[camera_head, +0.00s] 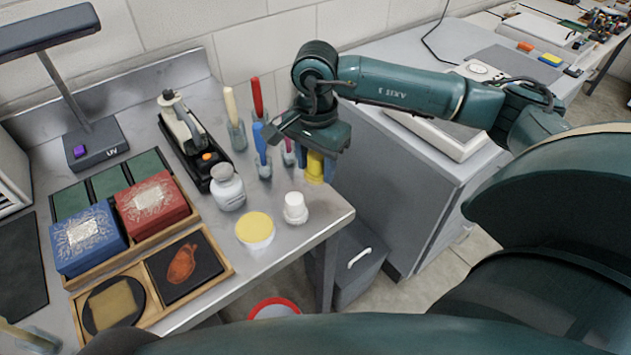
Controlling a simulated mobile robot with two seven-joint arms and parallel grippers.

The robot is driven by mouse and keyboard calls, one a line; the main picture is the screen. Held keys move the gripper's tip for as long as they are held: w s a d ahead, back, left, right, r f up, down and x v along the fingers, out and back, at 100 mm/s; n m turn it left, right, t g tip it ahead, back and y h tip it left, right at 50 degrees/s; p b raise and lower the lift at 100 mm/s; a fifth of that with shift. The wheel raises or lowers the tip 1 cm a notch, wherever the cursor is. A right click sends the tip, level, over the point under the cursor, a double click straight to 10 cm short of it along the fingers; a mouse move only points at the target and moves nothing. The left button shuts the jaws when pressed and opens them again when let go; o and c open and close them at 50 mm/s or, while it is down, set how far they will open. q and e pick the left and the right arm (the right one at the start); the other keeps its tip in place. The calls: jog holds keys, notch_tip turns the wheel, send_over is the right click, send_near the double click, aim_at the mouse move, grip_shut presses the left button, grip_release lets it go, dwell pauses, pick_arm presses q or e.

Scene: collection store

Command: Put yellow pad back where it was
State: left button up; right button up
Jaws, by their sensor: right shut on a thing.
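My right gripper (316,172) is over the right end of the steel bench, pointing down. It is shut on a yellow thing (314,168), which I take to be the yellow pad; its shape is largely hidden by the fingers. It is held close to the bench's right edge, behind the small white jar (295,208); I cannot tell whether it touches the bench. A round white tub with a yellow top (255,228) stands apart from the gripper, to the front left. My left gripper is out of view.
Glass tubes with coloured handles (236,132) and a white bottle (228,188) stand left of the gripper. A wooden tray (222,262) with red and blue boxes lies further left. A grey cabinet (400,215) stands right. Orange and yellow blocks (550,59) lie far right.

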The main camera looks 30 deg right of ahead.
aim_at(315, 156)
jog(key=shift+f, duration=2.7)
jog(key=o, duration=0.9)
notch_tip(315, 156, up, 12)
jog(key=shift+r+b, duration=0.2)
jog(key=shift+b, duration=0.5)
